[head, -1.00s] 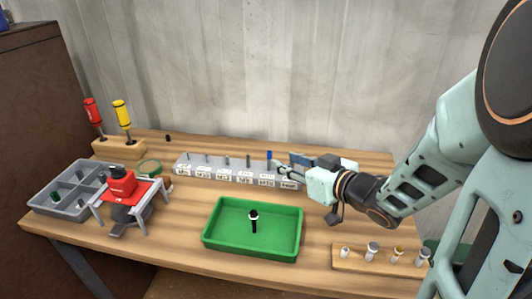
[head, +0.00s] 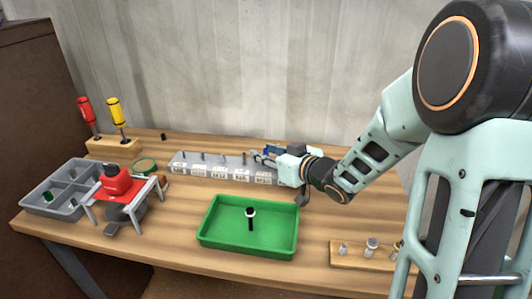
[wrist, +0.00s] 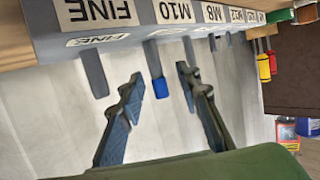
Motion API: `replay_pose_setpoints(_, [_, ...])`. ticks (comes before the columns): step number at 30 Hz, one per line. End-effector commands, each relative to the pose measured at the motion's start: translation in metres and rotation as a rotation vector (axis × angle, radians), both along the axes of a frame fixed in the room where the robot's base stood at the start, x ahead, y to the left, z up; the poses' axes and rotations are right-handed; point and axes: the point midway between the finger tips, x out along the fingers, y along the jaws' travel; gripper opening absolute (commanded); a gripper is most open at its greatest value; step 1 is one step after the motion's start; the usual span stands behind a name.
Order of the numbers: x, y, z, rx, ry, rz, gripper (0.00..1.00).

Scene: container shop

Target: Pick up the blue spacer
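The blue spacer (wrist: 159,89) sits on the end of a grey peg of the labelled rack, by the M10 label, in the wrist view. That view is upside down. The grey peg rack (head: 205,171) stands at the back of the bench in the head view. My gripper (head: 258,155) is at the rack's right part and covers much of the spacer there. In the wrist view my gripper (wrist: 158,75) is open, with one finger on each side of the spacer and a visible gap on both sides.
A green tray (head: 215,240) with a black-and-white piece lies in front of the rack. A wooden block (head: 350,262) with small parts is at the front right. A red device on a stand (head: 117,182) and a grey divided bin (head: 48,205) are left.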

Motion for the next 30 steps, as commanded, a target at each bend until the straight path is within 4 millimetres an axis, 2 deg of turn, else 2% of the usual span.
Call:
replay_pose_setpoints(1, [0.000,0.000,0.000,0.000,0.000,0.000,0.28])
replay_pose_setpoints(8, [0.000,0.000,0.000,0.000,0.000,0.000,0.04])
replay_pose_setpoints(22, [0.000,0.000,0.003,0.000,0.000,0.000,0.03])
replay_pose_setpoints(30, [0.005,0.007,0.022,0.000,0.000,-0.001,0.03])
